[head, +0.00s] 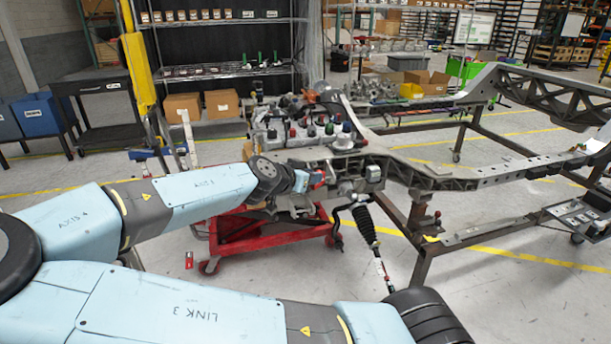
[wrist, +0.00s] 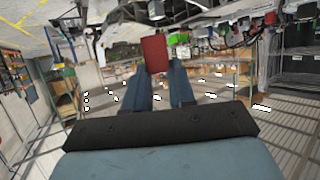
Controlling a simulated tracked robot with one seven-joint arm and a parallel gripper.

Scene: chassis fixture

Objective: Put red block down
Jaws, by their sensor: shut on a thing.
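In the wrist view, the red block (wrist: 154,53) sits between the tips of the two blue-grey fingers of my gripper (wrist: 160,72). The gripper is shut on it and the block sticks out past the fingertips. In the head view, my gripper (head: 316,179) is at the end of the arm, in front of the near end of the chassis frame. The block is too small there to make out clearly. What lies directly under the block is not clear in either view.
The dark chassis frame (head: 430,178) stands on a metal stand right of my gripper. A red wheeled cart (head: 245,240) is below the arm. An engine assembly with several coloured caps (head: 300,135) is behind it. Shelves (head: 220,75) stand at the back; floor at lower right is partly open.

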